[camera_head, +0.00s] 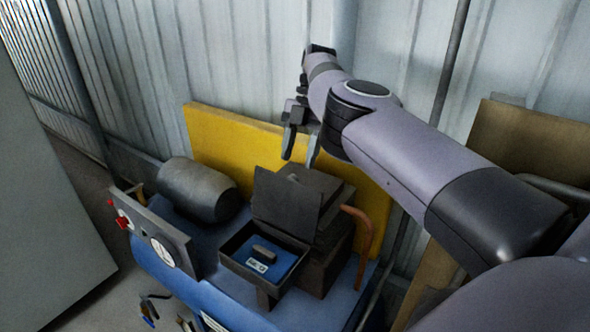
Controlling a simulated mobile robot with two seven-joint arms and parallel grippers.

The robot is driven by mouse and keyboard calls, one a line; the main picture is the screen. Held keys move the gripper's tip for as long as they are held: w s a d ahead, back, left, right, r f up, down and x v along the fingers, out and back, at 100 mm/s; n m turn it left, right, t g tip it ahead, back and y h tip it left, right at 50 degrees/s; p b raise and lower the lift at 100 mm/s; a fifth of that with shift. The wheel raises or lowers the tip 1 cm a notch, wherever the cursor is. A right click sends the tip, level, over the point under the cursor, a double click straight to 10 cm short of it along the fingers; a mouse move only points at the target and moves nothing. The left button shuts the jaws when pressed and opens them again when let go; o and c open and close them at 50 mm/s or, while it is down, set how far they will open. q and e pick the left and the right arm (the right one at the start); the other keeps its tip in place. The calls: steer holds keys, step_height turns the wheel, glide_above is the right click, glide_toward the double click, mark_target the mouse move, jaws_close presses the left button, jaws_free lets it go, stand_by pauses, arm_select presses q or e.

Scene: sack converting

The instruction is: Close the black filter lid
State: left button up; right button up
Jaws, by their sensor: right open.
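The black filter lid (286,205) stands raised, close to upright, at the back of an open black filter box (237,267). Inside the box is a blue surface with a small dark block and a white label. My right gripper (299,153) is open, with its fingers pointing down. In the picture it is just above the lid's upper edge, and no contact is visible. I cannot tell its exact depth against the lid. My left gripper is not in view.
The box sits on a blue machine (215,292) with a dark cylinder (197,190), a gauge panel (158,245) and a curved copper-coloured pipe (361,240). A yellow panel (222,135) and corrugated wall stand behind. A grey cabinet (45,200) is at left.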

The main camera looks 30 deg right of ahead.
mark_target(288, 202)
steer(key=shift+p+x, duration=0.45)
steer(key=shift+x, duration=1.85)
jaws_close()
